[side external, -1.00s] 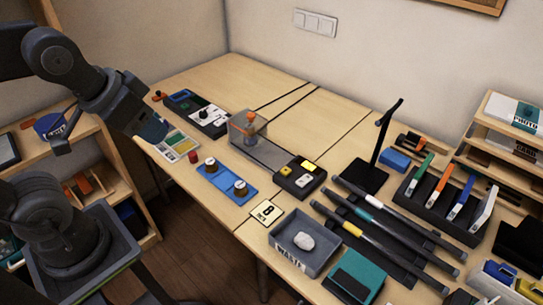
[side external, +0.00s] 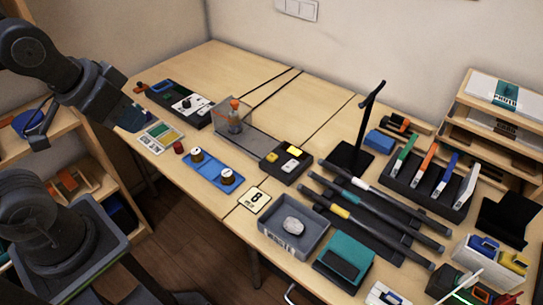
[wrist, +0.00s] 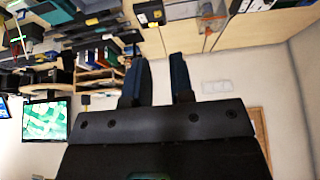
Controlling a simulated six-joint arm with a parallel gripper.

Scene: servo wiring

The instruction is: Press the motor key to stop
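A black key box (side external: 285,161) sits near the middle of the table. It carries a bright yellow key (side external: 295,150), a smaller yellow key (side external: 272,157) and a pale key (side external: 290,166). Their labels are too small to read, so I cannot tell which is the motor key. A clear-walled case (side external: 247,133) with an orange-topped part (side external: 234,110) stands behind the box. My gripper (side external: 136,118) is at the table's left end, well away from the keys. In the wrist view its two fingers (wrist: 160,78) stand apart with nothing between them.
A blue plate with two knobs (side external: 212,172), a red button (side external: 179,147) and a colour card (side external: 161,135) lie left of the key box. A black stand (side external: 366,125) rises to its right. A grey tray (side external: 293,232) and a rack of rods (side external: 375,215) lie in front.

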